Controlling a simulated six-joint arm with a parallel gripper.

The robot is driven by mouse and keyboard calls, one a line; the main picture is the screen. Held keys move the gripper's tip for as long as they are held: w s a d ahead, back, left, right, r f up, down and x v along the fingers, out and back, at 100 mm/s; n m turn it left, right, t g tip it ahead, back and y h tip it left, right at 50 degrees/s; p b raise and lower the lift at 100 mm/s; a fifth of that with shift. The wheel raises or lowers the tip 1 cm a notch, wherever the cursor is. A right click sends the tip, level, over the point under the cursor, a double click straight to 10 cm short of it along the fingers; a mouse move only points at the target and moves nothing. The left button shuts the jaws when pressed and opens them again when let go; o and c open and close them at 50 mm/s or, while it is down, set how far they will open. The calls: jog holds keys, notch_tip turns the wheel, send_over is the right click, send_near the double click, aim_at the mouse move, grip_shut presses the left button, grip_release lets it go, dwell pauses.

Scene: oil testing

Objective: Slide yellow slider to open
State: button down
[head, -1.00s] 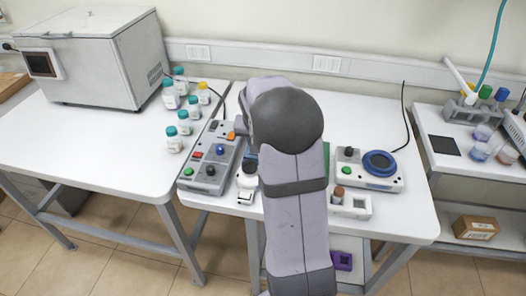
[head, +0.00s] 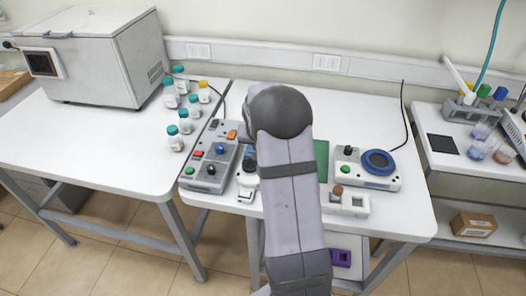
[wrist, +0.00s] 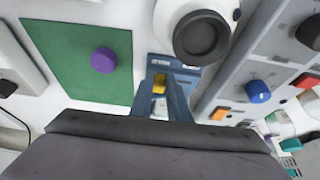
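In the wrist view the yellow slider (wrist: 159,83) is a small yellow block on a blue-grey device (wrist: 178,103). The dark edge of my own wrist crosses the lower part of that view and hides the device's near end. The slider lies just beyond this edge; I cannot tell whether anything touches it.
A green mat (wrist: 75,60) with a purple knob (wrist: 103,60) lies left of the slider in the wrist view. A white device with a dark round top (wrist: 201,37) stands close beyond it. A grey control box (head: 211,157) and a blue-dial device (head: 366,167) flank my arm.

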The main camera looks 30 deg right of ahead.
aim_at(250, 154)
jog(key=w+a+b, duration=0.2)
jog(key=w+a, duration=0.1)
jog(key=shift+w+a+f+b, duration=0.1)
jog(key=shift+w+a+b, duration=0.2)
jog(key=c, duration=1.7)
grip_release()
jog(key=shift+w+a, duration=0.15)
jog(key=shift+r, duration=0.2)
jog(key=shift+b+v, duration=1)
jog(key=shift+v, duration=2.65)
